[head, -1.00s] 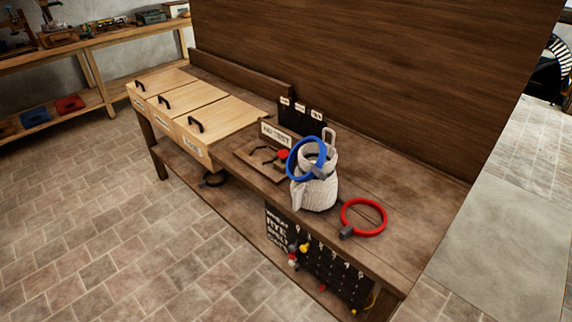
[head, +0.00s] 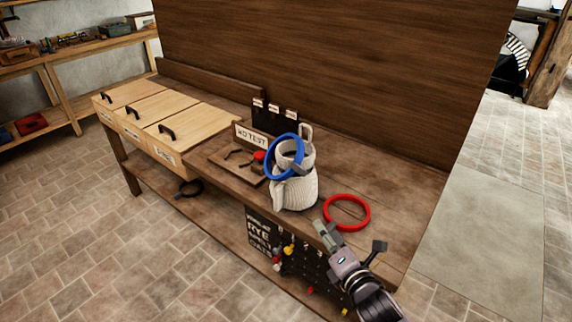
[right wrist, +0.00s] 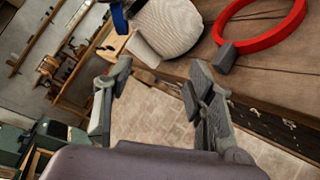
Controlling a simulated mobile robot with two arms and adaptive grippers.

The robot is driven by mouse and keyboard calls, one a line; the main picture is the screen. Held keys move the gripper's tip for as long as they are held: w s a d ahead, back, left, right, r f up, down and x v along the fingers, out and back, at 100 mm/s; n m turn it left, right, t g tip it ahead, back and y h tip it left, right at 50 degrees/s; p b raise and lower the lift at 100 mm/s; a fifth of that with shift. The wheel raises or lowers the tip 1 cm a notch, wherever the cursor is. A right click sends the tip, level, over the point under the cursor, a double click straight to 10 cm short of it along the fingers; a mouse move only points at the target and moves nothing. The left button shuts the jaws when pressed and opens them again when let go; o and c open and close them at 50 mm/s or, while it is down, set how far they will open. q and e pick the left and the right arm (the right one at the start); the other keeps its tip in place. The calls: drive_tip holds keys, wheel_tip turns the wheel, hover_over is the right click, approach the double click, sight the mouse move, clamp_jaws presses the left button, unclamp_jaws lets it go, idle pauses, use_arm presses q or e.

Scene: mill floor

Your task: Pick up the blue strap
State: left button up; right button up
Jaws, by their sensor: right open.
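The blue strap (head: 269,161) is a ring with a grey clasp, leaning at a tilt against the neck of a white sack (head: 294,193) on the workbench. In the right wrist view, a piece of the blue strap (right wrist: 119,18) shows at the top edge, left of the sack (right wrist: 178,28). My right gripper (head: 350,240) is open and empty at the bench's front edge, to the right of and below the strap, apart from it. The open fingers also show in the right wrist view (right wrist: 160,75). My left gripper is not in view.
A red ring strap (head: 366,212) lies flat on the bench (head: 405,200), right of the sack, close to my right gripper. Left of the sack are a board with a sign (head: 252,135) and wooden lidded bins (head: 190,125). A tall wooden panel (head: 340,70) stands behind.

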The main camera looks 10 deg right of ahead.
sight(302, 174)
wheel_tip(302, 174, up, 9)
drive_tip(key=n+t, duration=0.2)
drive_tip(key=n, duration=0.1)
drive_tip(key=w, duration=0.3)
drive_tip(key=w+a+p, duration=0.1)
drive_tip(key=w, duration=0.3)
drive_tip(key=w+a+p, duration=0.1)
drive_tip(key=w, duration=0.2)
drive_tip(key=shift+w+f, duration=0.2)
drive_tip(key=shift+w, duration=0.1)
drive_tip(key=shift+w+a+f+p, duration=0.1)
drive_tip(key=shift+w+p, duration=0.2)
drive_tip(key=shift+w, duration=0.75)
drive_tip(key=shift+w+a+f+p, duration=0.15)
drive_tip(key=shift+w+p, duration=0.1)
drive_tip(key=shift+w, duration=0.75)
drive_tip(key=shift+w+a+f+p, duration=0.1)
drive_tip(key=shift+w+p, duration=0.2)
drive_tip(key=shift+w, duration=0.75)
drive_tip(key=shift+d, duration=0.1)
drive_tip(key=shift+s, duration=0.1)
clamp_jaws()
